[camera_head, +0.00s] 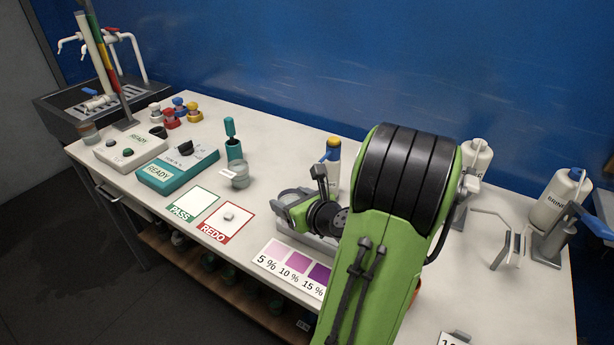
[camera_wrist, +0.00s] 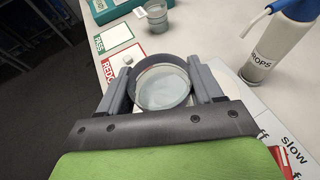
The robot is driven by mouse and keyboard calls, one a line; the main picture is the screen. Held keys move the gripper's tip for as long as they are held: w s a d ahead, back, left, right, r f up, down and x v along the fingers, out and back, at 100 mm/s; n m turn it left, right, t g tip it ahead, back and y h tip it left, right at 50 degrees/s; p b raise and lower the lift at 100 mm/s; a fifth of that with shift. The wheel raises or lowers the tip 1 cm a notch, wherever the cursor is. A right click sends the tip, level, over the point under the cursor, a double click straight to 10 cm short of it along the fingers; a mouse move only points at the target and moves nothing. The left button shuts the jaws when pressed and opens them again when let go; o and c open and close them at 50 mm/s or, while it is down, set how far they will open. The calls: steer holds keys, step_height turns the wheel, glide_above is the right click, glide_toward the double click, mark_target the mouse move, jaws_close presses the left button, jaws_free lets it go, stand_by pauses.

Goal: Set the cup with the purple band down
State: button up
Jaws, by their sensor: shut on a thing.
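My gripper (camera_wrist: 160,72) is shut on a clear round cup (camera_wrist: 163,92), with one grey finger on each side of it. The wrist view looks down into the cup, which holds pale, nearly colourless contents and has a dark rim. I cannot make out a purple band from this angle. In the head view my gripper (camera_head: 293,197) is just right of the REDO card (camera_head: 236,212), above the table, partly hidden by my arm. I cannot tell whether the cup's base touches a surface.
A second clear cup (camera_head: 240,180) stands behind the PASS card (camera_head: 193,203). A drops bottle (camera_head: 333,165) stands close behind my gripper. The purple colour chart (camera_head: 293,266) lies in front. A small pale object lies on the REDO card. A teal READY device (camera_head: 178,165) is farther left.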

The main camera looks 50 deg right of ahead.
steer(key=shift+w+d+f, duration=0.15)
steer(key=shift+d+f, duration=0.45)
steer(key=shift+d, duration=0.75)
steer(key=shift+w+d+f, duration=0.1)
steer(key=shift+d+f, duration=0.45)
steer(key=shift+d, duration=0.75)
steer(key=shift+w+d+f, duration=0.15)
steer(key=shift+d+f, duration=0.45)
steer(key=shift+d, duration=0.75)
steer(key=shift+f, duration=0.1)
steer(key=o, duration=1.3)
steer(key=shift+f, duration=0.1)
